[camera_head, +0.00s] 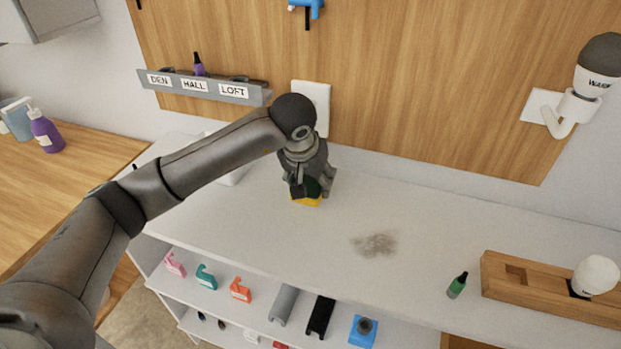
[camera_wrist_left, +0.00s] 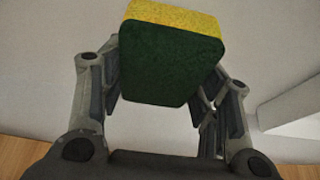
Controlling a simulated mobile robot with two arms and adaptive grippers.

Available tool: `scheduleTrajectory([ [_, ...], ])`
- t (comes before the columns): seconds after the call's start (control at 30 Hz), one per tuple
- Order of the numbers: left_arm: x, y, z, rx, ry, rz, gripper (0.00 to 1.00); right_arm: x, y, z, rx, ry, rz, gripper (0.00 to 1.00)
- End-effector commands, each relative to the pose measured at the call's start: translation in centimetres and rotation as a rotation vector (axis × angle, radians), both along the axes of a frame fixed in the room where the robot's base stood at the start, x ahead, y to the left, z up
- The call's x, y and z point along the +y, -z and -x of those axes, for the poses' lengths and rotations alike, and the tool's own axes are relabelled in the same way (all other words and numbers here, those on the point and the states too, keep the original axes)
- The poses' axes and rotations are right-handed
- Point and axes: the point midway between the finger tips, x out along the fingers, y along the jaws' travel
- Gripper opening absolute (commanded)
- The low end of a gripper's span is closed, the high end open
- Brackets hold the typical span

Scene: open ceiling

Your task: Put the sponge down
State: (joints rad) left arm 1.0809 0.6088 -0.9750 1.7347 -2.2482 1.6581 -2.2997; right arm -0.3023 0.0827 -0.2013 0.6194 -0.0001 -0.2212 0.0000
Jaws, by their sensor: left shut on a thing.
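My left gripper (camera_wrist_left: 162,95) is shut on the sponge (camera_wrist_left: 170,60), which is yellow on one side and dark green on the other. In the head view, the left gripper (camera_head: 307,190) is over the back part of the white counter (camera_head: 420,215). There only a yellow strip of the sponge (camera_head: 306,201) shows below the fingers. I cannot tell whether the sponge touches the counter. My right gripper is not in view.
A grey smudge (camera_head: 374,244) marks the counter right of the gripper. Shelves below hold several small items. The counter between gripper and bottle is otherwise clear.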

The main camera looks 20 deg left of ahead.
Motion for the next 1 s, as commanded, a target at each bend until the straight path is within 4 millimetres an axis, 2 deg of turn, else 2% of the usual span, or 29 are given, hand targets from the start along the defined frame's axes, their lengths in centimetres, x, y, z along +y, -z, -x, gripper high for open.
scheduleTrajectory([
  [0.3,0.0,1.4,0.1,0.006,0.0,-0.003,0.38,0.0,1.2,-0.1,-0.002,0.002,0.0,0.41],
  [0.33,0.0,1.4,0.1,0.007,0.0,-0.003,0.58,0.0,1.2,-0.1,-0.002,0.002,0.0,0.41],
  [0.5,0.0,1.5,0.3,0.014,0.0,-0.005,0.78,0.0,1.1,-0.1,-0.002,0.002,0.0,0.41],
  [0.87,0.0,1.3,0.2,0.012,0.001,-0.004,0.78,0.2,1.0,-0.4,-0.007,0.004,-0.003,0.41],
  [1.0,0.0,0.6,0.2,0.009,0.001,-0.003,0.78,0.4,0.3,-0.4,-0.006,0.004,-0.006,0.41],
])
